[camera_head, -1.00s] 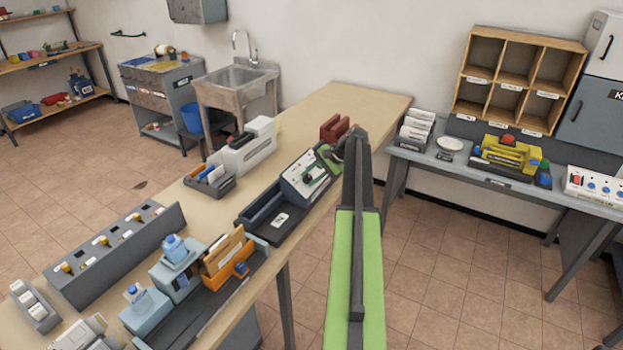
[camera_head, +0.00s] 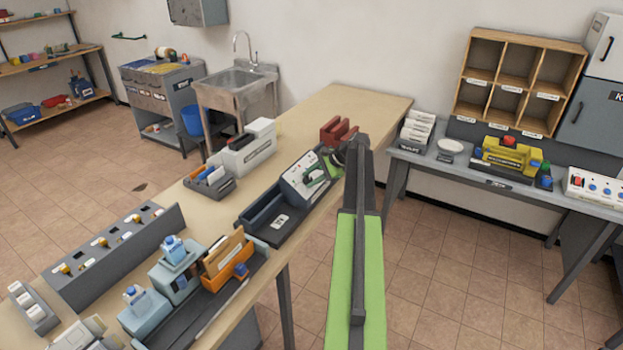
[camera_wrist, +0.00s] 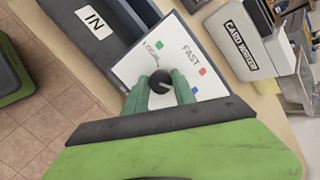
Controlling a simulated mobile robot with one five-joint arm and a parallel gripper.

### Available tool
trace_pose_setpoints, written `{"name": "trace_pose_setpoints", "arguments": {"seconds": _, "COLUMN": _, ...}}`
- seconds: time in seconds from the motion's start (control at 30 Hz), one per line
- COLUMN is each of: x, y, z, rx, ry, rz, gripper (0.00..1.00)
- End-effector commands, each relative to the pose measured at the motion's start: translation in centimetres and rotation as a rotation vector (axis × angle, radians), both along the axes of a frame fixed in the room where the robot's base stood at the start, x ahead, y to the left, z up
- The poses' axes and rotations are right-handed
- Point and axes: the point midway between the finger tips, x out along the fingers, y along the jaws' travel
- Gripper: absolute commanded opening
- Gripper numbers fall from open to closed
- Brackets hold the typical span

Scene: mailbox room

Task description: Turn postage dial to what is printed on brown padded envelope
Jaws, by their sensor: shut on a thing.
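The postage dial is a dark round knob (camera_wrist: 160,81) on a tilted white panel (camera_wrist: 135,68). The panel bears the words LOCAL and FAST and small green, red and blue marks. My gripper (camera_wrist: 165,91) has its two green fingers closed around the knob, one on each side. In the head view the panel (camera_head: 297,178) stands at the far end of a dark tray, with my gripper over its right side. A brown envelope (camera_head: 222,254) stands upright in an orange holder (camera_head: 232,274) on the near bench; its print is too small to read.
The dark tray (camera_head: 262,216) labelled IN adjoins the panel. A white box (camera_head: 248,152) and a red holder (camera_head: 335,131) stand farther along the bench. The bench's far end is clear. A side table (camera_head: 475,173) with a yellow device stands at the right.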

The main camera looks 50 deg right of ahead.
Motion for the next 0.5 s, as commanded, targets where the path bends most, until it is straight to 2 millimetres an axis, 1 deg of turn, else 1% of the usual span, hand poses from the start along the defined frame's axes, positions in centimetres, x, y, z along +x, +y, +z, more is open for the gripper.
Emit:
{"name": "trace_pose_setpoints", "arguments": {"seconds": 0.1, "x": 0.0, "y": -0.03, "z": 0.0, "rx": 0.0, "ry": 0.0, "rz": -0.002, "gripper": 0.0}}
{"name": "trace_pose_setpoints", "arguments": {"seconds": 0.13, "x": 0.0, "y": -0.03, "z": 0.0, "rx": 0.0, "ry": -0.001, "rz": 0.0, "gripper": 0.33}}
{"name": "trace_pose_setpoints", "arguments": {"seconds": 0.2, "x": 0.0, "y": -0.03, "z": 0.0, "rx": 0.0, "ry": -0.001, "rz": 0.0, "gripper": 0.41}}
{"name": "trace_pose_setpoints", "arguments": {"seconds": 0.5, "x": -0.11, "y": -0.09, "z": 0.21, "rx": 0.0, "ry": 0.0, "rz": 0.0, "gripper": 0.41}}
